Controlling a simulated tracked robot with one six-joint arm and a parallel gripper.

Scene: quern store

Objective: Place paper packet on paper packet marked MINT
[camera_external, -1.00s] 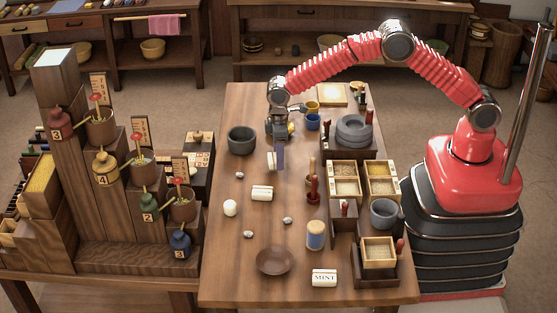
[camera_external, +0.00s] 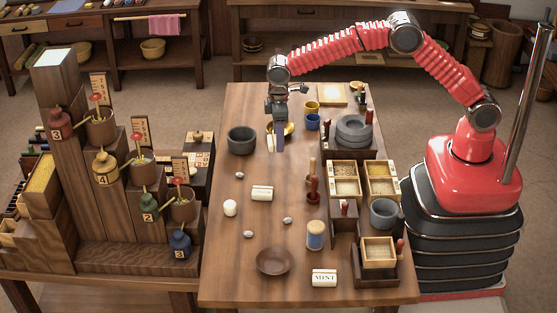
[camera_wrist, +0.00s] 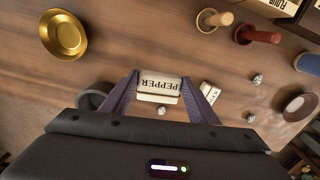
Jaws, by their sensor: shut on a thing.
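My gripper (camera_external: 278,148) is above the far left part of the table, pointing down. Its purple fingers are shut on a cream paper packet marked PEPPER (camera_wrist: 160,84); this packet shows only as a thin pale edge (camera_external: 269,142) in the external view. The paper packet marked MINT (camera_external: 324,278) lies on the table near its front edge, well apart from my gripper. I cannot make it out in the wrist view. Another pale packet (camera_external: 262,193) lies mid-table and also shows in the wrist view (camera_wrist: 211,93); its marking is not clearly readable.
A brown bowl (camera_external: 273,261) lies left of the MINT packet. A jar (camera_external: 315,235) stands behind it, and a dark tray with boxes (camera_external: 379,252) is to its right. Pebbles and a white cylinder (camera_external: 230,208) dot the middle. A brass bowl (camera_wrist: 63,34) is near my gripper.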

